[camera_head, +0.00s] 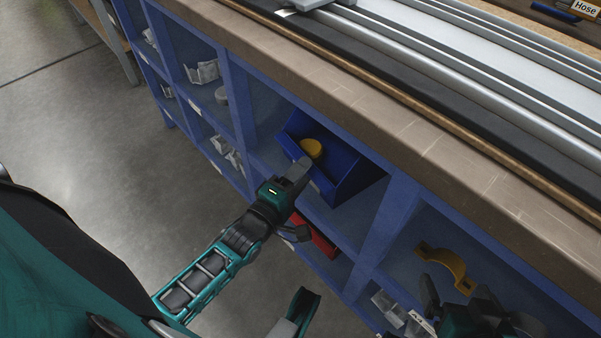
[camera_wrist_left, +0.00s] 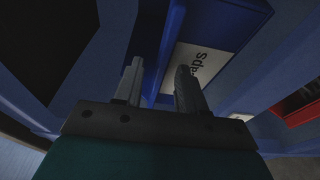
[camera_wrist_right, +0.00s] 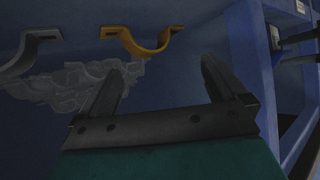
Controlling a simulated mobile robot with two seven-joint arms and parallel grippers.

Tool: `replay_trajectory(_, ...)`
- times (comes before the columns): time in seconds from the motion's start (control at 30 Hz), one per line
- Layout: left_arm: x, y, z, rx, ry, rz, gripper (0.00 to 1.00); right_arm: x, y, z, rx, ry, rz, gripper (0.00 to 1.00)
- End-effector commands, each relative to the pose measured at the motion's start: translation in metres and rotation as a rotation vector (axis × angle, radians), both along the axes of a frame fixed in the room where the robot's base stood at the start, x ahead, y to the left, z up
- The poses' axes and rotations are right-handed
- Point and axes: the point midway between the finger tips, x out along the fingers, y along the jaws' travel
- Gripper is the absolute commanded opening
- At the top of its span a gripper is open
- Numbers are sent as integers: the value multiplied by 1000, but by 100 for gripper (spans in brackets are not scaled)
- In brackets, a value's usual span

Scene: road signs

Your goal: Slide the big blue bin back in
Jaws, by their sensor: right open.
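The big blue bin (camera_head: 351,166) sits tilted in an upper compartment of the blue shelf, with a round yellow piece (camera_head: 311,148) in it. My left gripper (camera_head: 300,168) is at the bin's front. In the left wrist view the bin's white label (camera_wrist_left: 208,62) is right by my left fingers (camera_wrist_left: 158,75), which are some way apart, less wide than the right ones. Whether they press on the bin wall cannot be told. My right gripper (camera_wrist_right: 162,75) is open and empty, in front of the compartment with an orange bracket (camera_wrist_right: 148,45).
A red bin (camera_head: 318,237) sits in the compartment below. Clear and grey pieces (camera_head: 204,72) lie in compartments to the left. The worktop edge (camera_head: 330,72) overhangs the shelf. A grey bracket (camera_wrist_right: 30,52) is close to my right gripper. The floor (camera_head: 95,140) at left is clear.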

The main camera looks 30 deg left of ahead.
Motion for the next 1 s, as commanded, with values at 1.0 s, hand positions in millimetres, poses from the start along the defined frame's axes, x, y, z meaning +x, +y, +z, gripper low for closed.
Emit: replay_trajectory(1.0, -129, 14, 0, 0, 0, 0, 40, -3, -9, 15, -18, -7, -11, 99)
